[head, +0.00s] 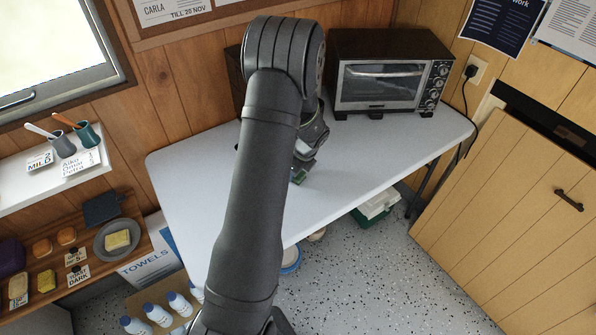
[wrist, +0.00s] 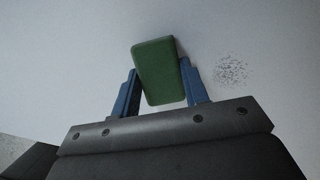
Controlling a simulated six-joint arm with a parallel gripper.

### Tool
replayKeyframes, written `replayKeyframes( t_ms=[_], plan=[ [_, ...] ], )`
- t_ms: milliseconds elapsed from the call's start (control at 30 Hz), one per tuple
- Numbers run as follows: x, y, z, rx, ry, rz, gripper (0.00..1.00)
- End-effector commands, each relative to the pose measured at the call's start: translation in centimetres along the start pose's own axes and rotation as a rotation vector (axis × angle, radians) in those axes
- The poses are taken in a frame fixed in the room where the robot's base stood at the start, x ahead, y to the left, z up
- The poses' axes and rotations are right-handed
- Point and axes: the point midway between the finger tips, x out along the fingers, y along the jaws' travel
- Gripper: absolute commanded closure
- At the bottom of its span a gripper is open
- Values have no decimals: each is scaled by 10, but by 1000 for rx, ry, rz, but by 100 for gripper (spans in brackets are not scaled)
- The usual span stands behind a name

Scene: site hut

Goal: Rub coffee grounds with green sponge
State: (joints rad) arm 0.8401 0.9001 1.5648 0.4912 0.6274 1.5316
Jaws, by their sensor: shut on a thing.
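The green sponge (wrist: 160,72) is held between the two blue fingers of my gripper (wrist: 160,92) in the wrist view. The sponge sits a little tilted in the grip. The coffee grounds (wrist: 232,70) are a patch of dark specks on the white table, to the right of the sponge and apart from it. In the head view my gripper (head: 299,172) is low over the white table (head: 375,158), with a bit of green at its tip. My arm hides much of the table there, and the grounds do not show. I cannot tell whether the sponge touches the table.
A toaster oven (head: 385,85) stands at the back of the table, with a dark box (head: 235,72) left of it, partly hidden by my arm. The table's right part is clear. A wall shelf (head: 50,180) with cups is at the left.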

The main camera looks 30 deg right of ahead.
Motion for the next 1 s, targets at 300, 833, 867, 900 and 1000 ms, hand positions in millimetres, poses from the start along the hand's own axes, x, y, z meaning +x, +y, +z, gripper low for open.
replayKeyframes(
  t_ms=[300, 833, 867, 900, 1000],
  plan=[
    [-3, -28, -12, 2, 0, 0, 80],
    [-8, -72, -29, 2, 0, 0, 80],
    [-8, -75, -30, 2, 0, 0, 80],
    [-8, -78, -31, 2, 0, 0, 80],
    [-10, -87, -34, 3, 0, 0, 80]
  ],
)
